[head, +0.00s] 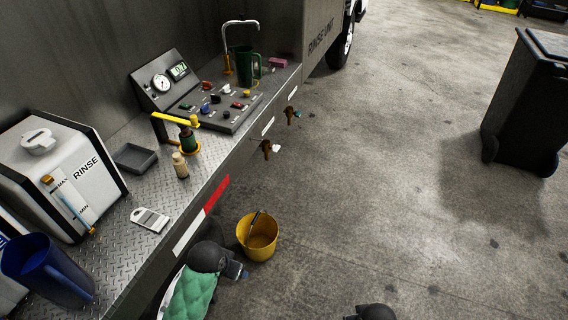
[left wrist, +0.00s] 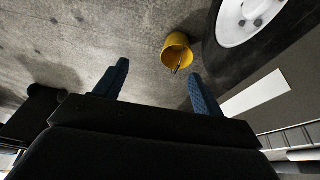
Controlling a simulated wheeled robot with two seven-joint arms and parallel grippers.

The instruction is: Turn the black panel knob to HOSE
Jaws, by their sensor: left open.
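A grey control panel (head: 232,127) stands on the metal deck and carries several small coloured knobs and switches. A small black knob (head: 215,99) sits among them; its pointer and the label lettering are too small to read. My left gripper (head: 238,271) is low beside the deck's front edge, near the yellow bucket and well away from the panel. In the left wrist view its two blue fingers (left wrist: 157,80) are spread apart with nothing between them.
A yellow bucket (head: 259,238) stands on the floor. The deck (head: 205,165) also bears a RINSE tank (head: 85,165), a blue jug (head: 45,272), a grey tray (head: 135,158), a yellow-handled valve (head: 182,120) and a green jug (head: 247,66). Brown taps (head: 267,149) jut from its front.

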